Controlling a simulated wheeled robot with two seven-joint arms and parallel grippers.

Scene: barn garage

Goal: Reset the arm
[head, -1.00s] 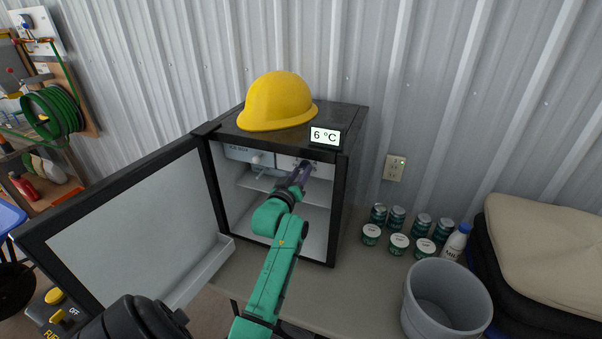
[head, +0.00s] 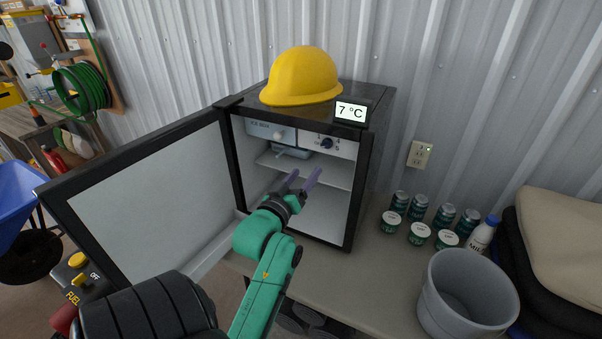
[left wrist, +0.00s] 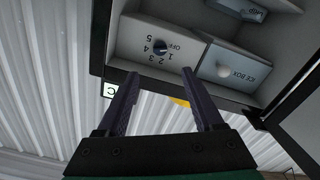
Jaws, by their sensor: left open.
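My left gripper (head: 303,182) is open and empty at the front opening of the small fridge (head: 362,190). Its two purple-grey fingers also show in the left wrist view (left wrist: 165,90), spread apart below the control dial (left wrist: 160,47). In the head view the dial (head: 327,144) sits on the white panel at the top inside the fridge, apart from the fingers. The ice box (head: 270,132) is beside it. My left arm is green and reaches in from the bottom. My right gripper is not in view.
The fridge door (head: 145,205) stands wide open to the left. A yellow hard hat (head: 302,76) and a display reading 7 °C (head: 350,111) are on top. Cans (head: 418,206), small tubs (head: 419,233), a milk bottle (head: 482,234) and a grey bin (head: 467,295) stand right on the table (head: 345,275).

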